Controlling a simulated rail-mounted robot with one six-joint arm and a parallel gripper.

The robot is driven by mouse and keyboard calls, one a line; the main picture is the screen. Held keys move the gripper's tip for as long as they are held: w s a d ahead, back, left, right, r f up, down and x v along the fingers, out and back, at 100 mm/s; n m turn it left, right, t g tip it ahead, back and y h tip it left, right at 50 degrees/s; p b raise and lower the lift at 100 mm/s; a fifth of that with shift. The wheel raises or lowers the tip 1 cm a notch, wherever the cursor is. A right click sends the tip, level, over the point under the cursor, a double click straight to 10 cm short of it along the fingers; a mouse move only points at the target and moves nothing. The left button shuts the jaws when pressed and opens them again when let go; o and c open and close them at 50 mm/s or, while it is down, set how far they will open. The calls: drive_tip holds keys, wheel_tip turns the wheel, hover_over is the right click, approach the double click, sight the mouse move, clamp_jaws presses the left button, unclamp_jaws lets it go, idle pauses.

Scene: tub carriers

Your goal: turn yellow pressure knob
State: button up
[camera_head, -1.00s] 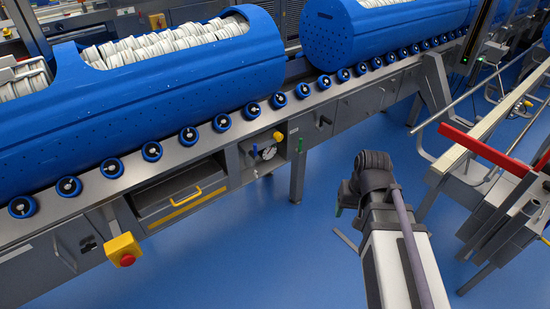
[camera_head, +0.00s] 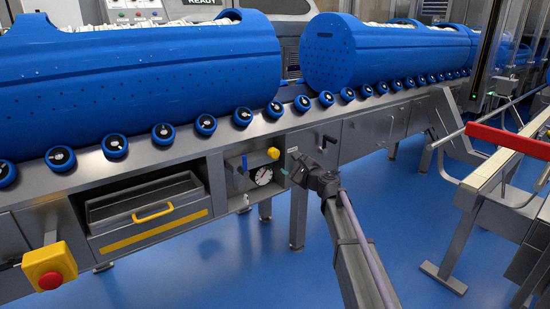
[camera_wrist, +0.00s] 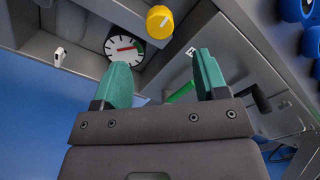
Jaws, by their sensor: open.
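The yellow pressure knob (camera_head: 273,153) sits on the upper part of the small grey panel bay below the roller rail, above and right of a round white gauge (camera_head: 264,175). In the wrist view the yellow knob (camera_wrist: 159,22) is at the top middle, with a light line on its face; the gauge (camera_wrist: 122,47) is left of it. My gripper (camera_head: 287,173) is just right of the gauge in the head view. In the wrist view its two green fingers (camera_wrist: 161,78) are spread apart and empty, below the knob and not touching it.
A blue-handled lever (camera_head: 244,165) is left of the gauge, and a black crank handle (camera_head: 329,140) is on the panel to the right. A drawer with a yellow handle (camera_head: 153,213) and a yellow box with a red button (camera_head: 49,267) are further left. Blue tubs (camera_head: 390,52) lie on the rollers above.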

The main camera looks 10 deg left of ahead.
sight(276, 155)
drive_tip(key=x, duration=1)
drive_tip(key=c, duration=0.9)
